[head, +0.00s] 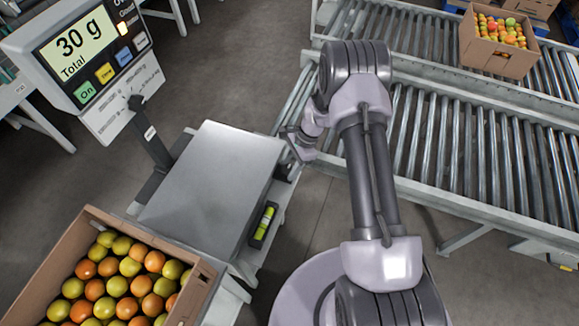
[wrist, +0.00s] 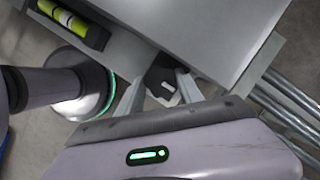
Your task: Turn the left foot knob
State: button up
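The scale has a flat grey weighing plate (head: 215,180). A dark foot knob (wrist: 162,74) with a white mark shows under the plate's edge in the wrist view. My gripper (wrist: 160,80) has its two fingers apart, one on each side of this knob; the right finger looks very close to it, and I cannot tell whether either touches. In the head view my gripper (head: 290,148) is at the plate's upper right corner, and the knob is hidden there. A yellow-green spirit level (head: 264,223) sits on the scale's right side; it also shows in the wrist view (wrist: 68,16).
The scale's display (head: 76,42) reads 30 g Total. A cardboard box (head: 195,290) of orange and green tomatoes stands at the lower left. A roller conveyor (head: 480,150) runs behind and right, carrying another tomato box (head: 490,56). Grey floor shows between scale and conveyor.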

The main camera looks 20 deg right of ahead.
jog(key=c, duration=0.4)
jog(key=n+g, duration=0.1)
jog(key=n, duration=0.2)
jog(key=shift+h, duration=0.3)
jog(key=o, duration=1.1)
